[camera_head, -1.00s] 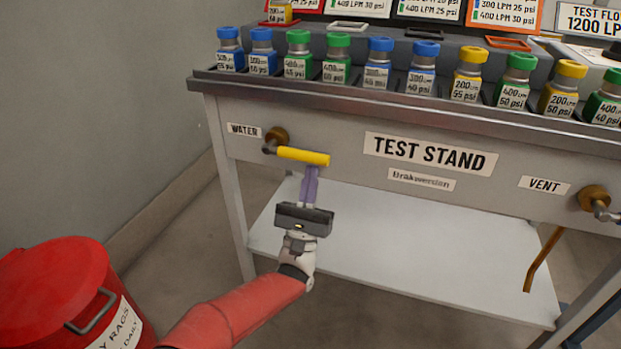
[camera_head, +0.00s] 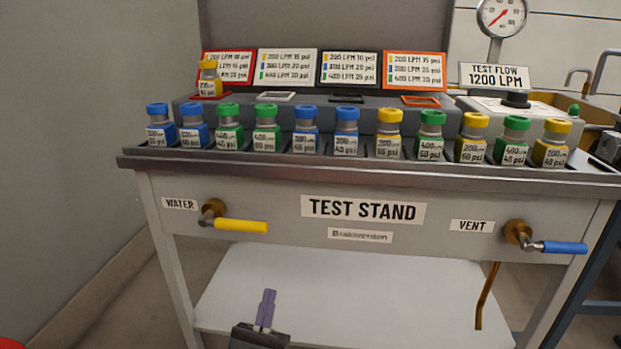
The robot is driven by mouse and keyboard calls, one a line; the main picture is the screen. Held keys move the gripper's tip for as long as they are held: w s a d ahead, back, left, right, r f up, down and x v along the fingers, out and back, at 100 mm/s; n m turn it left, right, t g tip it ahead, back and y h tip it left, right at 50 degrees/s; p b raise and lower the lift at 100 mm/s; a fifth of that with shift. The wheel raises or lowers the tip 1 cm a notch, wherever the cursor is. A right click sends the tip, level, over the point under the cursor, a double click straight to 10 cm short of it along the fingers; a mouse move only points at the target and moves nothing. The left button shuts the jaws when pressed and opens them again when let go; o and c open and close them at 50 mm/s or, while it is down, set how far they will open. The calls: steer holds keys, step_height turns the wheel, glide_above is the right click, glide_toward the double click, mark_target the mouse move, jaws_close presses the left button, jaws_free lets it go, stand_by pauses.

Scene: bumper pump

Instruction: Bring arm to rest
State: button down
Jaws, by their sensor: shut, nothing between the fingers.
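My gripper (camera_head: 266,310) shows at the bottom of the head view, in front of the test stand's white lower shelf (camera_head: 375,290). Its purple fingers point up, are together and hold nothing. It is below and apart from the yellow water valve handle (camera_head: 241,226), which lies level and points right from its brass fitting. Most of my arm is below the picture's edge.
The test stand's metal top edge (camera_head: 400,177) carries a row of bottles with blue, green and yellow caps. A blue vent handle (camera_head: 564,247) sticks out at the right front. A grey wall (camera_head: 70,130) stands at the left.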

steer(key=w+d+r+m+g+h, duration=0.2)
steer(key=d+m+g+h, duration=0.8)
steer(key=d+h, duration=0.15)
steer(key=s+d+f+m+g+y+p, duration=0.1)
steer(key=s+d+m+g+y, duration=0.1)
steer(key=s+d+m+g, duration=0.5)
steer(key=s+d+f+m+g+y+p, duration=0.1)
steer(key=d+m+g+y+p, duration=0.3)
steer(key=d+g, duration=0.65)
steer(key=s+a+r+m+t+y+p, duration=0.1)
steer(key=s+r+m+t+y, duration=0.4)
steer(key=s+r+m+y, duration=0.6)
step_height(320, 180, up, 4)
steer(key=shift+s+a+f+t+y, duration=0.2)
steer(key=shift+s+a+t+y, duration=0.2)
steer(key=shift+a+y, duration=0.4)
steer(key=shift+d, duration=0.15)
